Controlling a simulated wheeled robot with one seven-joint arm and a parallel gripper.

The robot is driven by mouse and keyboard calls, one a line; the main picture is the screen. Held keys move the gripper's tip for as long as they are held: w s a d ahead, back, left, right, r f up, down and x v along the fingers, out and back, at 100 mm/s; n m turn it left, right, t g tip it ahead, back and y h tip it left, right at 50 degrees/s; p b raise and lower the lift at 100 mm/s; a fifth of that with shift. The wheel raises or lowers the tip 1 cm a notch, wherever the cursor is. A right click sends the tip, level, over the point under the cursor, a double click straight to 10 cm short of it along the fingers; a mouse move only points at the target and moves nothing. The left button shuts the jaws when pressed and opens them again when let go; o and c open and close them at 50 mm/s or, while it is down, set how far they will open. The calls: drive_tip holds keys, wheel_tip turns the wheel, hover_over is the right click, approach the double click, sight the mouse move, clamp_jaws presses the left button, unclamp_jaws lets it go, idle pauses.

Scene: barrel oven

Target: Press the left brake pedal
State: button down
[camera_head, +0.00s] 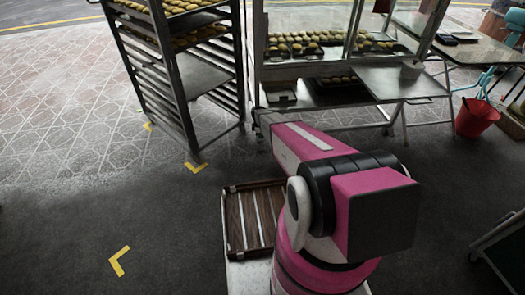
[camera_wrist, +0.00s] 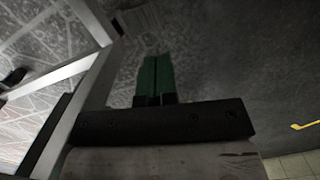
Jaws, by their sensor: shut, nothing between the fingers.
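The rack trolley (camera_head: 180,95) stands at upper left in the head view, with its feet on the floor near yellow corner marks. Its casters and brake pedals are too small and dark to make out there. In the wrist view, pale metal bars (camera_wrist: 75,67), seemingly of the rack frame, cross the left side. A small dark object (camera_wrist: 14,77) at the left edge may be a caster or pedal; I cannot tell. My gripper (camera_wrist: 157,58) has green fingers shut together, with nothing between them, pointing over dark floor right of the bars. In the head view its fingers are not discernible.
A glass display cart (camera_head: 310,68) with baked goods stands right of the rack. A red bucket (camera_head: 475,118) is at the right. A wooden slatted tray (camera_head: 235,225) lies beside my arm. The floor near the yellow mark (camera_head: 119,261) is clear.

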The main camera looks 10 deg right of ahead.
drive_tip(key=n, duration=0.2)
approach(262, 148)
drive_tip(key=shift+a, duration=0.1)
drive_tip(key=shift+f, duration=0.15)
drive_tip(key=shift+d+f, duration=0.15)
drive_tip(key=shift+f, duration=1.5)
drive_tip(key=shift+d+f, duration=0.2)
drive_tip(key=shift+f, duration=1.5)
